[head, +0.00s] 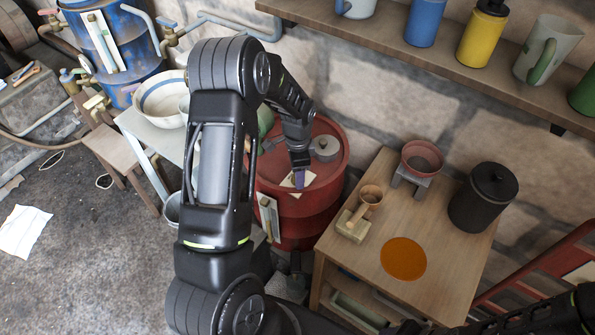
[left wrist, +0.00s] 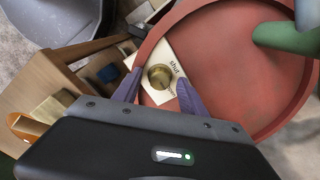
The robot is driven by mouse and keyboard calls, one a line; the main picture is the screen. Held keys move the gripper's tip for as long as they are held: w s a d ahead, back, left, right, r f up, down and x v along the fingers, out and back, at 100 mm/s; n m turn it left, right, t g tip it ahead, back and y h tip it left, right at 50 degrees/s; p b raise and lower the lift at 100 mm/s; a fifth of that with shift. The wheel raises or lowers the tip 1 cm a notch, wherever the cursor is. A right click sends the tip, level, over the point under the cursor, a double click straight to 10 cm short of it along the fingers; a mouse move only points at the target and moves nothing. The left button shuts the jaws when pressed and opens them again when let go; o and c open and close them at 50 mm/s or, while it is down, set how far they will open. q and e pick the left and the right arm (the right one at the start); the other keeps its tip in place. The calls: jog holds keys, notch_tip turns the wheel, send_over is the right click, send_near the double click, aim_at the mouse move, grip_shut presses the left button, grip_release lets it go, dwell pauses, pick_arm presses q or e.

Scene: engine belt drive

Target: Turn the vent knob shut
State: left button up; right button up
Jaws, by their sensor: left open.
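The vent knob (left wrist: 161,76) is a round brass knob on a cream plate (left wrist: 153,50) on the red drum's top. The word "shut" is printed beside the knob; smaller marking near it is too small to read surely. My left gripper (left wrist: 159,79) is open, with a purple finger on either side of the knob; I cannot tell whether they touch it. In the head view my left gripper (head: 299,180) points down at the cream plate (head: 288,187) on the drum (head: 325,188), and the knob is hidden. My right arm shows at the lower right; its jaws cannot be made out.
On the drum's top are a grey round cap (head: 324,147) and a green object (head: 265,124). A wooden cabinet (head: 455,240) stands right of the drum, holding a black canister (head: 483,197) and a red bowl (head: 422,157). A bench with a white basin (head: 160,100) is at left.

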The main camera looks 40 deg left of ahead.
pick_arm(q)
jog(key=shift+f, duration=0.2)
jog(key=shift+c, duration=0.2)
grip_shut()
dwell(0.4)
